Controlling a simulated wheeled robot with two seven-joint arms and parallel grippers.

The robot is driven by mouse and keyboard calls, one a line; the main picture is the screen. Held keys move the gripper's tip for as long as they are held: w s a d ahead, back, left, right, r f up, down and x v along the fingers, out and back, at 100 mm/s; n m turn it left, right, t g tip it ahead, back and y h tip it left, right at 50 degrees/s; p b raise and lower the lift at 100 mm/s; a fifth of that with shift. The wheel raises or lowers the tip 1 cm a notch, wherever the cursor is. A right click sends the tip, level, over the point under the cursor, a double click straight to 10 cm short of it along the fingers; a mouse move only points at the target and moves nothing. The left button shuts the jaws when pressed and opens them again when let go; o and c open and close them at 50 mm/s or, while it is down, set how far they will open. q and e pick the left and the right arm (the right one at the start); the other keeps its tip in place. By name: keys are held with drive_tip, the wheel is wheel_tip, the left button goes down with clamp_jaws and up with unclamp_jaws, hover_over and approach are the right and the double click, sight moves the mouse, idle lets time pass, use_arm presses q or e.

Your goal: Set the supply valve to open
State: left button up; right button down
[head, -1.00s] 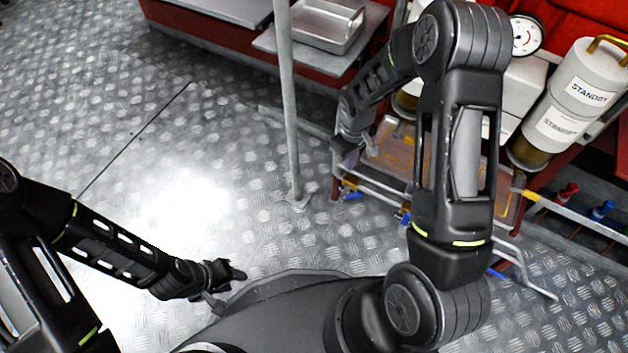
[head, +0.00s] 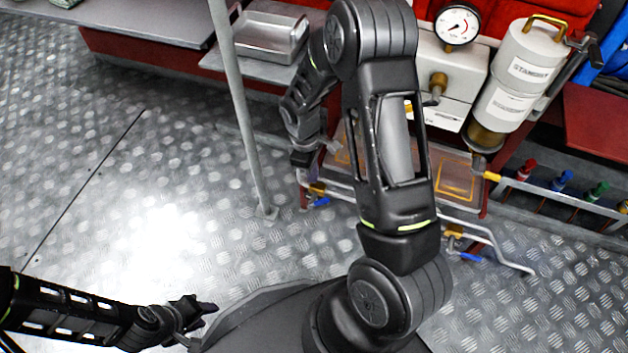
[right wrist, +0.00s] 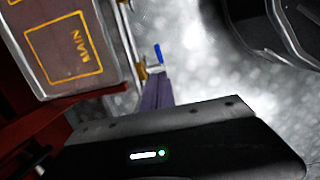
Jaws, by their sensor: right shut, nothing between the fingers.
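No label naming the supply valve is readable. A valve with a blue handle (head: 319,202) and a brass-coloured body sits on the pipe at the left foot of the tank frame. In the right wrist view, a blue handle (right wrist: 158,53) stands just beyond my fingertips, beside a panel marked MAIN (right wrist: 78,50). A second blue-handled valve (head: 470,257) is on the pipe further right. My right gripper (head: 303,168) is shut and empty, just above the left valve; its purple fingers (right wrist: 152,92) look apart from the handle. My left gripper (head: 203,310) is low at the left, its opening unclear.
A grey post (head: 240,110) stands left of my right arm. A metal tray (head: 270,35) rests on a shelf behind. A gauge (head: 457,24), a brass fitting (head: 438,82) and a STANDBY cylinder (head: 515,85) are at the right. The floor at left is clear.

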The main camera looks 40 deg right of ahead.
drive_tip(key=b, duration=0.4)
approach(318, 201)
drive_tip(key=f, duration=0.5)
drive_tip(key=shift+s+d+f, duration=0.2)
drive_tip(key=shift+d, duration=0.05)
